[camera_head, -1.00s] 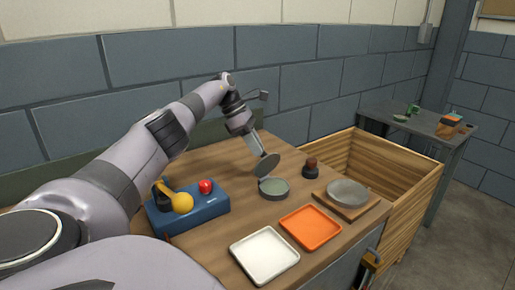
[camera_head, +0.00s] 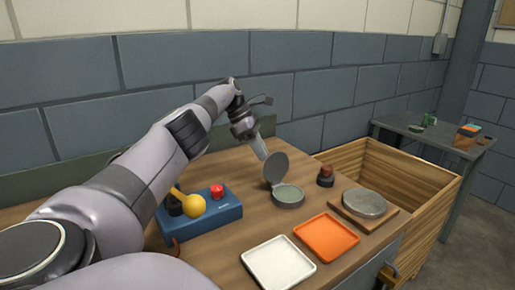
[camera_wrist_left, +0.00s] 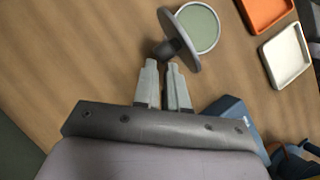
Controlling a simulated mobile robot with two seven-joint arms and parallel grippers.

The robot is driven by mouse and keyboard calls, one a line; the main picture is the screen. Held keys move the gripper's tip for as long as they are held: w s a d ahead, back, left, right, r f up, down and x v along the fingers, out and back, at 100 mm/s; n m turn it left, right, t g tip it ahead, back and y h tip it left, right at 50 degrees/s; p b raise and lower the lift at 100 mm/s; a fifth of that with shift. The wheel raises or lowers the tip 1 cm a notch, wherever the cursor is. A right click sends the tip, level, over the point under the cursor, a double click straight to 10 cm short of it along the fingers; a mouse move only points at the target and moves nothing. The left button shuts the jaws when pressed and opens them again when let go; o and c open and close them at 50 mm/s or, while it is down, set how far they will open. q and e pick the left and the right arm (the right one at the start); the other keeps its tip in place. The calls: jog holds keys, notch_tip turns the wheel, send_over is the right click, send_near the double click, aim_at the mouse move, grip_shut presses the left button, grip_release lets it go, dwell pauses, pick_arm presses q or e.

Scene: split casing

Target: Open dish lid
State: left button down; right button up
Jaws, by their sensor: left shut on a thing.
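The round dish (camera_head: 288,196) sits on the wooden table, grey with a pale green inside. Its grey disc lid (camera_head: 278,167) stands steeply tilted at the dish's back-left edge, so the dish is uncovered. My left gripper (camera_head: 264,157) comes from behind the lid and is shut on it. In the left wrist view the fingertips (camera_wrist_left: 161,66) meet a dark knob (camera_wrist_left: 165,49) on the lid's back. There the lid (camera_wrist_left: 180,38) shows nearly edge-on, in front of part of the dish (camera_wrist_left: 204,27). My right gripper is not in view.
A blue box (camera_head: 223,215) with a yellow-knobbed lever and red button stands left of the dish. A white tray (camera_head: 279,264) and orange tray (camera_head: 327,237) lie in front. A dark stamp-like object (camera_head: 326,177) and a grey round dish on a board (camera_head: 364,203) are right.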

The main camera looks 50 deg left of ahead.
aim_at(273, 167)
pick_arm(q)
jog(key=c, duration=1.6)
grip_release()
jog(key=shift+w+d+f+g, duration=0.1)
jog(key=shift+d+f+g, duration=0.2)
jog(key=shift+f, duration=0.35)
jog(key=shift+w+d+f+g, duration=0.1)
jog(key=shift+d+f, duration=0.3)
jog(key=shift+f, duration=0.2)
jog(key=o, duration=0.5)
jog(key=shift+w+f, duration=0.25)
jog(key=shift+o, duration=0.6)
jog(key=shift+w+f, duration=0.5)
jog(key=shift+w, duration=0.25)
jog(key=shift+r, duration=0.2)
jog(key=shift+s+r, duration=0.3)
jog(key=shift+r, duration=0.05)
jog(key=shift+f, duration=0.1)
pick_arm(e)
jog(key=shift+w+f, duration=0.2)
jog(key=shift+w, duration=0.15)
pick_arm(q)
jog(key=shift+a, duration=0.1)
